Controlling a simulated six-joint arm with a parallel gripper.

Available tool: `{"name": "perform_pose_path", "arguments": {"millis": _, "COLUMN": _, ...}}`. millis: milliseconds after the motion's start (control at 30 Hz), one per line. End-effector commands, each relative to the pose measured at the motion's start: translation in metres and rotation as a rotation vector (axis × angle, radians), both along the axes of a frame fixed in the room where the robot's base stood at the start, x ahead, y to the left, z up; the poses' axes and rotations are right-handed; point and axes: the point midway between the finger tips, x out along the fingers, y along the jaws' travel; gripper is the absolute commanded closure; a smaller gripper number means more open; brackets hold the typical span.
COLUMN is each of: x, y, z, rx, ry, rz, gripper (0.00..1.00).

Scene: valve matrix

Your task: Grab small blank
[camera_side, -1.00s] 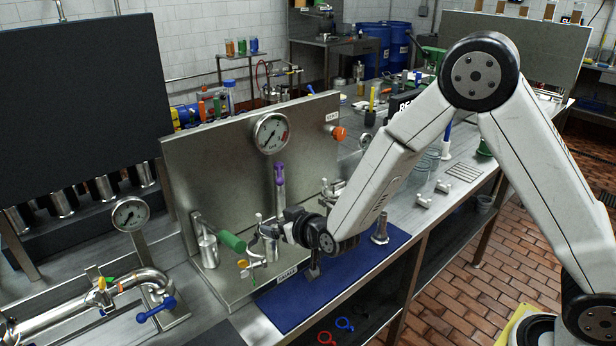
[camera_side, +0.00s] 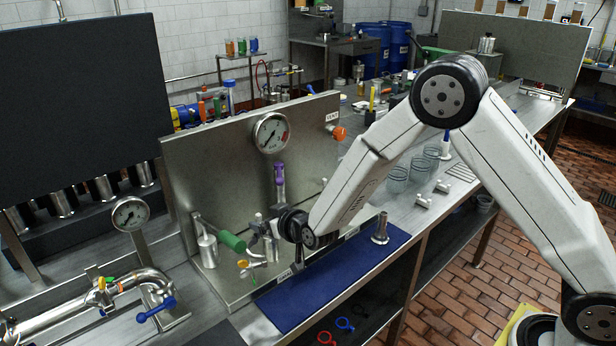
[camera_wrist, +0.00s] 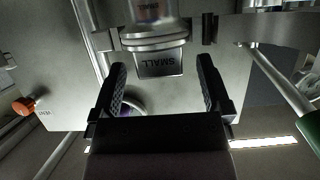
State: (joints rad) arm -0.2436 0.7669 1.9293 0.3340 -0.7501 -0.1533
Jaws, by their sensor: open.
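The small blank (camera_wrist: 160,63), a steel piece with a plate marked SMALL, shows at the top middle of the wrist view, with the lettering upside down. My gripper (camera_wrist: 162,75) is open. Its two dark ridged fingers stand apart on either side of the plate, with a visible gap on each side. In the side view my gripper (camera_side: 268,229) is close to the front of the steel panel (camera_side: 235,155), among the fittings. The blank cannot be made out clearly there.
A green-handled lever (camera_side: 232,241) is close to the left of my gripper. A gauge (camera_side: 271,133), a purple-topped fitting (camera_side: 279,174) and an orange knob (camera_side: 339,133) are on the panel. A flanged steel piece (camera_side: 381,230) stands on the blue mat (camera_side: 325,285).

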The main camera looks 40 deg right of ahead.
Motion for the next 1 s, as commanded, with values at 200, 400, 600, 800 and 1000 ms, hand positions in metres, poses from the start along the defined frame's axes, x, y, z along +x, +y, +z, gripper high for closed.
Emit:
{"name": "perform_pose_path", "arguments": {"millis": 200, "x": 0.017, "y": 0.0, "z": -0.007, "rx": 0.0, "ry": 0.0, "rz": 0.001, "gripper": 0.01}}
{"name": "perform_pose_path", "arguments": {"millis": 400, "x": 0.021, "y": 0.0, "z": -0.009, "rx": -0.001, "ry": 0.0, "rz": 0.001, "gripper": 0.01}}
{"name": "perform_pose_path", "arguments": {"millis": 600, "x": 0.021, "y": 0.0, "z": -0.009, "rx": -0.001, "ry": 0.0, "rz": 0.001, "gripper": 0.01}}
{"name": "perform_pose_path", "arguments": {"millis": 800, "x": 0.021, "y": 0.0, "z": -0.009, "rx": 0.0, "ry": 0.0, "rz": 0.001, "gripper": 0.01}}
{"name": "perform_pose_path", "arguments": {"millis": 1000, "x": 0.021, "y": 0.0, "z": -0.009, "rx": 0.0, "ry": 0.0, "rz": 0.001, "gripper": 0.52}}
